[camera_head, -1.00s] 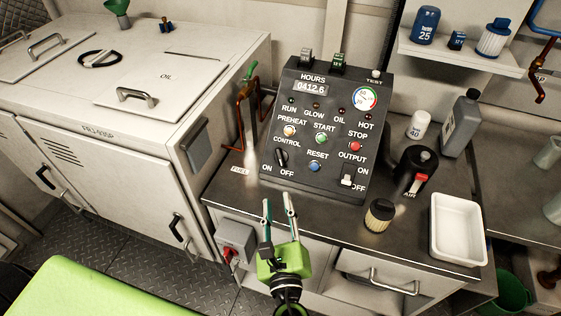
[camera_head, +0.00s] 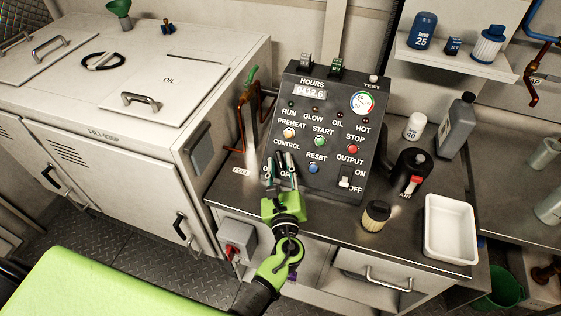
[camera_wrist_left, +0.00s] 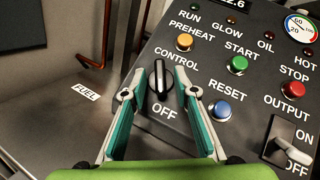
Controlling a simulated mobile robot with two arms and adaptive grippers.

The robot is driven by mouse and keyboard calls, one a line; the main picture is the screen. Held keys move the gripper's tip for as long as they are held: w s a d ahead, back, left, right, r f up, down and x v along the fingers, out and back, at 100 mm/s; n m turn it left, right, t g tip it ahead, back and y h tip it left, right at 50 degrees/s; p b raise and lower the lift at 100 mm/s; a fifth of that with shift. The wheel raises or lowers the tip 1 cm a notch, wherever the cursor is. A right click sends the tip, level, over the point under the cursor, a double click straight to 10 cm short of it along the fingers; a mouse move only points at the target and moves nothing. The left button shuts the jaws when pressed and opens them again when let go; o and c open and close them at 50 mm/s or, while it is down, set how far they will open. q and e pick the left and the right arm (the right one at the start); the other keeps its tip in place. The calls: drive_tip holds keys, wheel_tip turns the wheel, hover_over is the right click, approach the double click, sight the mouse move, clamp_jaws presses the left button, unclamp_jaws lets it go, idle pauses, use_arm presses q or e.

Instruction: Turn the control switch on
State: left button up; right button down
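My left gripper (camera_head: 283,162) is open at the panel's lower left. In the left wrist view its two teal-padded fingers (camera_wrist_left: 160,92) stand on either side of the knob, with gaps visible. The left finger hides the ON label there. In the head view the fingers mostly hide the knob. My right gripper is not in view.
The blue RESET button (camera_wrist_left: 221,110) is close to the right finger. The OUTPUT toggle (camera_head: 346,182) is farther right. A black canister with a red AIR lever (camera_head: 414,180), a small filter (camera_head: 375,215) and a white tray (camera_head: 429,242) stand right of the panel.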

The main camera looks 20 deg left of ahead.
use_arm(q)
drive_tip(key=shift+w, duration=0.2)
drive_tip(key=shift+c, duration=0.4)
clamp_jaws()
